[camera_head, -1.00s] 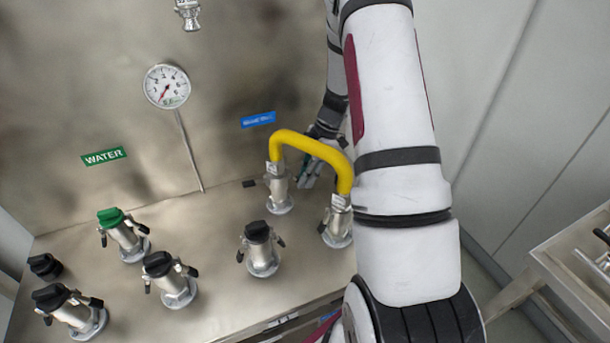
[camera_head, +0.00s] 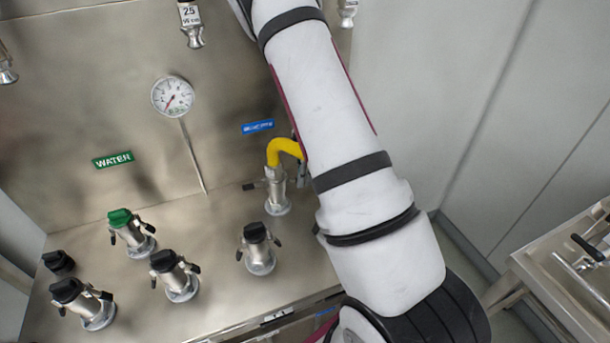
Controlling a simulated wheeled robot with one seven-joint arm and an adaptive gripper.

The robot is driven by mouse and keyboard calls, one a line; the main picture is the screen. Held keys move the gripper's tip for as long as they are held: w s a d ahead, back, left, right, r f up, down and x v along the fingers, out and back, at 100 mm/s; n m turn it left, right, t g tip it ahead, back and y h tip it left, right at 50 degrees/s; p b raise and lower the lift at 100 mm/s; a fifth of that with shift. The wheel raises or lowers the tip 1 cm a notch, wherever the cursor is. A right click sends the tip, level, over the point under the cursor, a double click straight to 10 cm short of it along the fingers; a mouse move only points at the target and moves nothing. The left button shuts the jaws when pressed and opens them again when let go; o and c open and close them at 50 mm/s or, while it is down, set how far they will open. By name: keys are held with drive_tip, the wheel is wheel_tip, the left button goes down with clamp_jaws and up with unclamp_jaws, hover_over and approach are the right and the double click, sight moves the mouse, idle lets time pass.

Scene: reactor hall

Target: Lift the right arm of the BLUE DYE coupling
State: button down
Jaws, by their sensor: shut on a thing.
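The BLUE DYE coupling (camera_head: 276,192) stands upright on the steel deck, below a blue label (camera_head: 257,127) too blurred to read. The yellow hose (camera_head: 283,147) rises from its top and bends right behind my arm. Its left arm (camera_head: 252,187) sticks out level to the left, with a black tip. Only a narrow grey sliver of my gripper (camera_head: 302,172) shows at the coupling's right side. The rest is behind my white arm. My gripper is shut at the coupling's right arm, but the contact itself is hidden.
A black-capped coupling (camera_head: 259,248) stands in front. Further left are a green-capped coupling (camera_head: 131,232) under the WATER label (camera_head: 113,160) and several black-capped ones. A gauge (camera_head: 173,96) hangs on the back panel. A steel cart (camera_head: 540,262) stands at right.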

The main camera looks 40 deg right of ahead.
drive_tip(key=shift+s+r+h, duration=0.1)
drive_tip(key=shift+r+h, duration=0.1)
drive_tip(key=shift+h, duration=0.2)
drive_tip(key=c, duration=1.5)
unclamp_jaws()
drive_tip(key=shift+r, duration=0.1)
wheel_tip(320, 180, up, 12)
drive_tip(key=shift+f, duration=0.1)
